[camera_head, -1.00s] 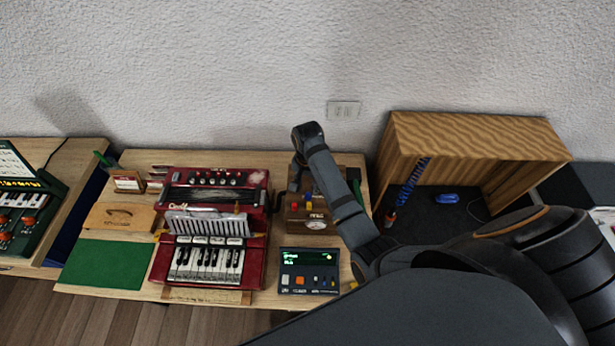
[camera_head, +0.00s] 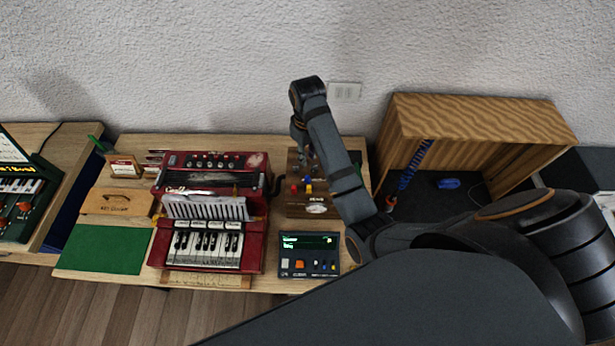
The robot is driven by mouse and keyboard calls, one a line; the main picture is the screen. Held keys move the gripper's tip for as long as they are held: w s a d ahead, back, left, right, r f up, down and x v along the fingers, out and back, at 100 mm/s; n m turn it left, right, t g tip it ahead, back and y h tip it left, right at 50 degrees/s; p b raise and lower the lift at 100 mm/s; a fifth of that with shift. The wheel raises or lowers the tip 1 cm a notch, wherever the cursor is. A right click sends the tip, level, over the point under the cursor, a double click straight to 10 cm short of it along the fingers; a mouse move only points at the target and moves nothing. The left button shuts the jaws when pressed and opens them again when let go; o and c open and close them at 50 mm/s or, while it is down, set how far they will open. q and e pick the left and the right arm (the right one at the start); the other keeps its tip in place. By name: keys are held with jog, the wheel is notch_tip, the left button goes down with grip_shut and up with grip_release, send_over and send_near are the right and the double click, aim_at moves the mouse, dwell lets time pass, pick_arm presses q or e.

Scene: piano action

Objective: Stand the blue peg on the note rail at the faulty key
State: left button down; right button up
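A red piano-action model (camera_head: 210,210) with white and black keys stands on the table left of centre. A row of pale upright parts (camera_head: 205,207) runs above its keys. I cannot tell for certain which part is the note rail, or which key is faulty. A brown wooden block (camera_head: 328,199) right of the model bears small pegs: a red one (camera_head: 294,188), a yellow one (camera_head: 308,189) and a small blue one (camera_head: 308,180). My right gripper (camera_head: 304,158) points down over the back of this block. Its fingers are small and partly hidden by my arm. My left gripper is not in view.
A dark device with a green display (camera_head: 308,242) sits in front of the block. A green mat (camera_head: 104,249) and a wooden case (camera_head: 117,202) lie left of the model. An open wooden cabinet (camera_head: 480,120) stands on the right, beyond my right arm.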

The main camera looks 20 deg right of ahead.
jog(key=n, duration=0.5)
jog(key=p, duration=0.1)
send_over(308, 177)
notch_tip(308, 177, down, 6)
jog(key=shift+w+r, duration=0.15)
jog(key=shift+r, duration=0.05)
jog(key=shift+f+p, duration=0.2)
jog(key=shift+p, duration=0.1)
notch_tip(308, 177, down, 4)
jog(key=shift+f+p, duration=0.1)
jog(key=shift+p, duration=0.75)
jog(key=shift+f, duration=0.35)
grip_shut()
